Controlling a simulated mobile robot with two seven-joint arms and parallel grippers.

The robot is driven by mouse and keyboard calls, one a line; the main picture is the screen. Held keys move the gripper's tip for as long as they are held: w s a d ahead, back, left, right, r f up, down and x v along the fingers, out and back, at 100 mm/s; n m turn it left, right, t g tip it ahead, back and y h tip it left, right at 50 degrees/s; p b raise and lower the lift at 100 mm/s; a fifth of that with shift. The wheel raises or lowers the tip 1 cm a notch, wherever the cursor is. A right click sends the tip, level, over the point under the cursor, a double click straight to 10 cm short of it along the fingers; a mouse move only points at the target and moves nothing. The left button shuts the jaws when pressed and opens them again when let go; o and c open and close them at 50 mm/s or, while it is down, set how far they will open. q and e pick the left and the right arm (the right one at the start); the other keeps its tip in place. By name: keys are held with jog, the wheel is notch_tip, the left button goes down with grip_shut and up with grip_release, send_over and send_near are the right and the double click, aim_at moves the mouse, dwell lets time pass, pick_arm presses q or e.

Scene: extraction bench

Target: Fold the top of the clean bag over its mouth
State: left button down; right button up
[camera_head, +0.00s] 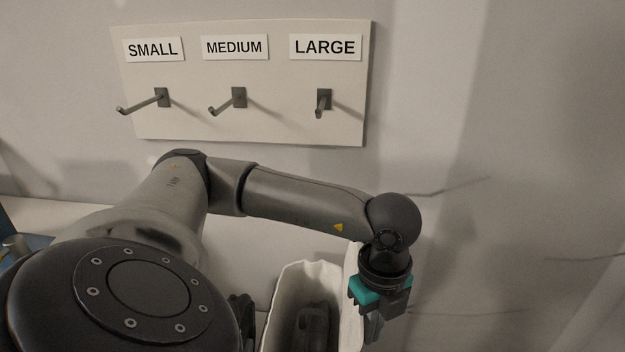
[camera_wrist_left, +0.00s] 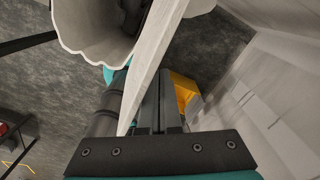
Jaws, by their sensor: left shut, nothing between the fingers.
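The pale, open-mouthed bag (camera_head: 291,290) stands at the bottom centre of the head view. Its mouth faces up, and a dark object (camera_head: 312,325) shows inside it. The bag's scalloped rim also shows at the upper left of the left wrist view (camera_wrist_left: 78,42). A pale, flat strip (camera_wrist_left: 152,65) crosses close in front of my fingers there; I cannot tell whether it is part of the bag. My left gripper (camera_head: 372,325) points down just right of the bag. Its fingers (camera_wrist_left: 158,105) are shut and empty. The bag's lower part is hidden. I cannot make out my right gripper.
A wall board (camera_head: 190,120) carries hooks under the labels SMALL, MEDIUM and LARGE; the hooks are empty. A yellow object (camera_wrist_left: 187,92) lies beyond my fingers over the dark grey floor (camera_wrist_left: 60,85). A red item (camera_wrist_left: 5,128) shows at the left edge.

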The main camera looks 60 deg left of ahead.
pick_arm(q)
jog(key=s+a+b, duration=0.3)
jog(key=s+a, duration=0.4)
jog(key=s, duration=0.1)
jog(key=shift+s+a+b, duration=0.2)
jog(key=shift+s+b, duration=0.15)
jog(key=shift+s, duration=0.05)
jog(key=shift+r, duration=0.1)
dwell(0.4)
notch_tip(320, 180, up, 7)
jog(key=p, duration=0.4)
dwell(0.6)
